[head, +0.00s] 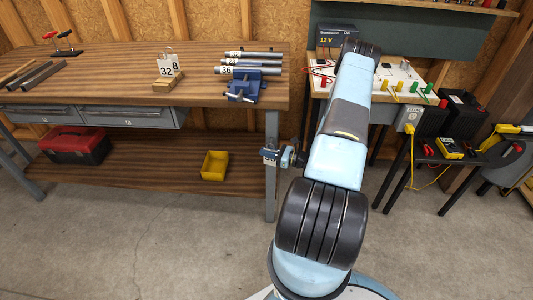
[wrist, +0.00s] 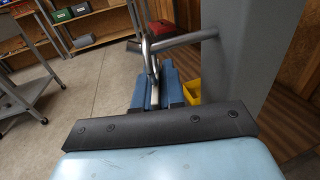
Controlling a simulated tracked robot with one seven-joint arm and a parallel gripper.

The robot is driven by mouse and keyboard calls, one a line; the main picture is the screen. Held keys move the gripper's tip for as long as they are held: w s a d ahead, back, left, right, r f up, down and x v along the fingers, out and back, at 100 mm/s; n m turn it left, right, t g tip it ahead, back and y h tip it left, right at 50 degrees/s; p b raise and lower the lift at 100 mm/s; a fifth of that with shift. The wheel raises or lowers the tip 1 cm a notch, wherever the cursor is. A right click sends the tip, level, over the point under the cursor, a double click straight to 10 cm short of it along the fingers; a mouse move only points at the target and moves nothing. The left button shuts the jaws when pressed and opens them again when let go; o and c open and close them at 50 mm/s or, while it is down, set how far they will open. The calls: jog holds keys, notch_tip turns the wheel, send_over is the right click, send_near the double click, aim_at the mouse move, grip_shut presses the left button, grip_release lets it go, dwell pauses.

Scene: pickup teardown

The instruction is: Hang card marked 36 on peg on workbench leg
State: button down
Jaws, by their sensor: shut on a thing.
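The card (head: 268,155) is at the front right workbench leg (head: 271,196); its print is too small to read surely. My gripper (head: 284,157) is just right of the leg and shut on the card. In the wrist view, the card's thin pale edge (wrist: 155,96) shows between the blue fingers, with a metal loop (wrist: 147,48) above it. The peg (wrist: 185,39) is a grey rod sticking out from the leg (wrist: 232,55). The loop and the peg's end overlap in the picture; I cannot tell whether the loop is around the peg.
The workbench top (head: 120,88) holds a stand with cards marked 32 and 8 (head: 168,67), marked tubes (head: 250,61) and a blue vise (head: 243,86). A yellow bin (head: 214,165) and red toolbox (head: 75,144) sit on the lower shelf. An electrical table (head: 390,75) stands right.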

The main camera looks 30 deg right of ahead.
jog(key=c, duration=1.1)
grip_release()
jog(key=shift+c, duration=0.2)
jog(key=v, duration=1.3)
jog(key=shift+s+d, duration=0.3)
